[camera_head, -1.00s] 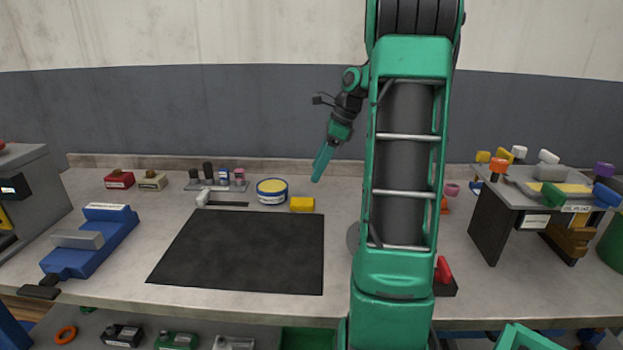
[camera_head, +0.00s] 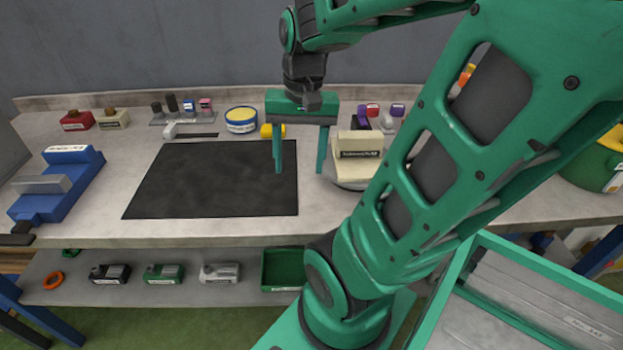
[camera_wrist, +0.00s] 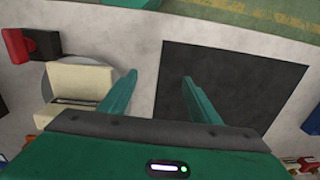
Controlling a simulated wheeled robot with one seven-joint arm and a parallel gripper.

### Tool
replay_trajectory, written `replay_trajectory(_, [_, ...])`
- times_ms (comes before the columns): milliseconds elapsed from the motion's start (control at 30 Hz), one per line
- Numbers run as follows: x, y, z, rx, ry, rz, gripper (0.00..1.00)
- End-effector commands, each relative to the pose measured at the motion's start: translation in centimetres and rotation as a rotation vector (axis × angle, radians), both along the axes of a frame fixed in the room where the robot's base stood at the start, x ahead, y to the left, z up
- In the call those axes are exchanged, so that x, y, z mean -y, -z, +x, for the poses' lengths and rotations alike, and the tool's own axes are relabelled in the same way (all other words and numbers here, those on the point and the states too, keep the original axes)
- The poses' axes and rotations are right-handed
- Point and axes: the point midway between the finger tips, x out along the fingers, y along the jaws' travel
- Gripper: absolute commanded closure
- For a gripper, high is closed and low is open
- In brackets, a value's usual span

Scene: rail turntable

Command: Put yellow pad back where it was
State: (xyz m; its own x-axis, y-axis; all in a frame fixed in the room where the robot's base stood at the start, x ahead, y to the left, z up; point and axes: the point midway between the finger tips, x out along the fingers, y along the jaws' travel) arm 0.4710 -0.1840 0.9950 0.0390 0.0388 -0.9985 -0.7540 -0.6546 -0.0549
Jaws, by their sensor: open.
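A small yellow block (camera_head: 267,131), which looks like the yellow pad, lies on the bench behind the black mat, right of a round blue-and-yellow tin. My gripper's left finger partly covers it in the head view. My gripper (camera_head: 299,172) is open and empty, fingers pointing down, in front of the yellow block and near the mat's right edge. In the wrist view, my gripper (camera_wrist: 158,77) has nothing between its fingers. The yellow block cannot be made out there.
A cream block (camera_head: 357,150) sits on a round grey plate, close right of my gripper. The black mat (camera_head: 215,180) is bare. The blue-and-yellow tin (camera_head: 241,122) and a blue vise-like fixture (camera_head: 60,185) stand left. My arm hides much of the bench's right side.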

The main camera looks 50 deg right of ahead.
Motion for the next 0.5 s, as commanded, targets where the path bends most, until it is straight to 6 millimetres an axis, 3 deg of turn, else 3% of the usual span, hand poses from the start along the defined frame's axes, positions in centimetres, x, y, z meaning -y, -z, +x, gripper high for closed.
replay_trajectory(100, [-1.0, 1.1, -3.0, -0.017, -0.164, -0.021, 0.43])
replay_trajectory(200, [-1.3, 1.8, -4.5, -0.029, -0.250, -0.030, 0.43])
replay_trajectory(500, [-1.1, 2.2, -5.4, -0.037, -0.302, -0.034, 0.43])
